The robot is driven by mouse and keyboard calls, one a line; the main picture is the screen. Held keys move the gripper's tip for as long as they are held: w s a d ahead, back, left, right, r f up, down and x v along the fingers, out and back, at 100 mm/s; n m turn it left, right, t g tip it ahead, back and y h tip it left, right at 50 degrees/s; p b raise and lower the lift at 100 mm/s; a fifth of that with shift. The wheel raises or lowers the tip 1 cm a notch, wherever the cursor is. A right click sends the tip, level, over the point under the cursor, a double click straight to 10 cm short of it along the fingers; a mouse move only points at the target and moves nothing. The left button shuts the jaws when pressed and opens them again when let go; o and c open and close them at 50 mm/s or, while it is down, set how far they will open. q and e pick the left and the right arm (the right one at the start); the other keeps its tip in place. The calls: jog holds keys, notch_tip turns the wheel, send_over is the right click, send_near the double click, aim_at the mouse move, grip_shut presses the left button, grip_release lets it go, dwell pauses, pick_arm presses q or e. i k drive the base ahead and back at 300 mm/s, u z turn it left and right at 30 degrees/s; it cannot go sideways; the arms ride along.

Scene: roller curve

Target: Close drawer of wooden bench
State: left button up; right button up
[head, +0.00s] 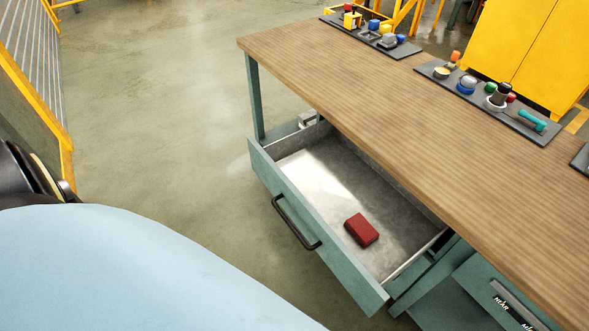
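The wooden bench (380,105) has a brown wood top and grey-green legs, and runs from the upper middle to the lower right in the head view. Its drawer (318,228) is pulled out below the top, with a grey-green front and a black bar handle (296,223) on the outer face. A red block-shaped object (361,229) lies inside the drawer on its grey floor. Neither of my grippers shows in the head view, so their states are hidden.
Dark mats with small coloured items (370,32) and with a teal-handled tool (532,120) lie on the bench top. A yellow cabinet (530,45) stands behind. A yellow-framed barrier (35,100) is at the left. The concrete floor (165,110) left of the drawer is clear.

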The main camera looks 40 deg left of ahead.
aim_at(319, 177)
jog(key=i, duration=0.45)
jog(key=u, duration=1.5)
